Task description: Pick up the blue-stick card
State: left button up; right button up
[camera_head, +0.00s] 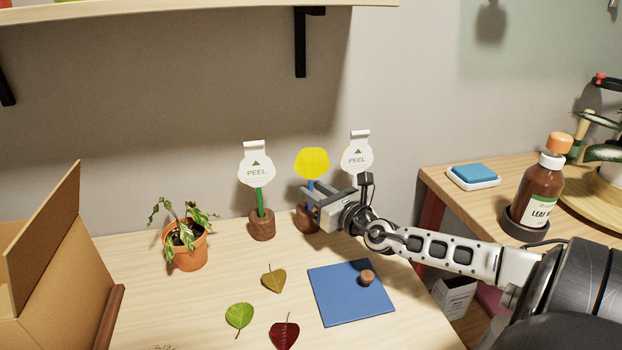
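The blue-stick card is a yellow scalloped card (311,162) on a blue stick, standing upright in a brown wooden base (307,218) near the back of the table. My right gripper (311,190) reaches in from the right at the height of the stick, just below the card. Its two fingers look apart, with the stick between or just behind them; contact is not clear. The gripper partly hides the lower stick and the base. My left gripper is not in view.
A white PEEL card (256,170) on a green stick stands left; another PEEL card (357,157) stands right, behind my gripper. A potted plant (187,245), loose leaves (239,316), a blue mat (345,300) and a cardboard box (60,270) share the table.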

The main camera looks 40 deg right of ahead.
jog(key=shift+w, duration=0.85)
grip_shut()
